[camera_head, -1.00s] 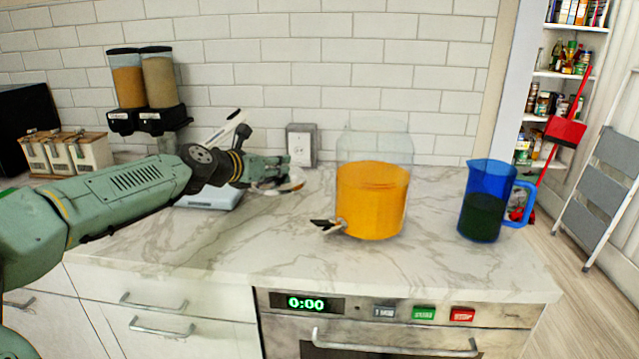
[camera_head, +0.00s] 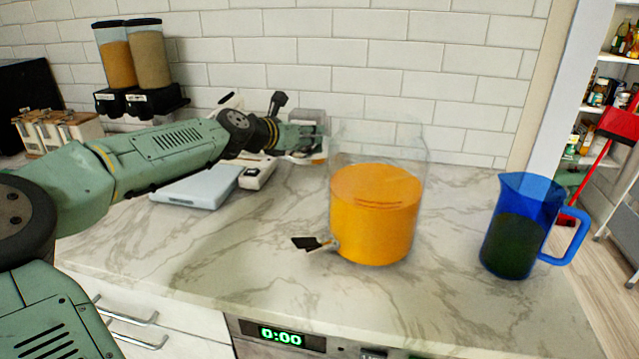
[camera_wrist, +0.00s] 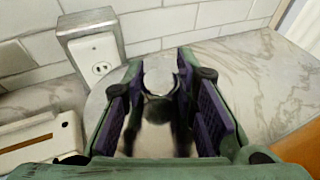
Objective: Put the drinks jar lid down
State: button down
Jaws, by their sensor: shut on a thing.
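The drinks jar (camera_head: 375,215) stands open-topped on the marble counter, a clear vessel with orange drink and a small tap at its front left. My gripper (camera_head: 318,138) is behind and left of the jar, near the back wall. It is shut on the knob of the drinks jar lid (camera_wrist: 160,78), which sits between the purple finger pads in the wrist view. The lid is mostly hidden by the fingers in the head view. I cannot tell whether it touches the counter.
A wall socket box (camera_wrist: 98,55) is just beyond the gripper. A pale flat scale (camera_head: 195,187) and a small white device (camera_head: 258,173) lie to the left. A blue pitcher (camera_head: 520,225) stands at right. The counter in front of the jar is clear.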

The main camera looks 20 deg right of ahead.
jog(key=shift+w+d, duration=0.1)
jog(key=shift+w, duration=0.05)
jog(key=shift+d+f, duration=0.1)
jog(key=shift+f, duration=0.3)
notch_tip(320, 180, down, 9)
jog(key=p, duration=0.2)
jog(key=shift+p, duration=0.35)
jog(key=shift+f, duration=0.15)
jog(key=c, duration=1.3)
grip_release()
jog(key=b+v, duration=0.3)
jog(key=v, duration=0.9)
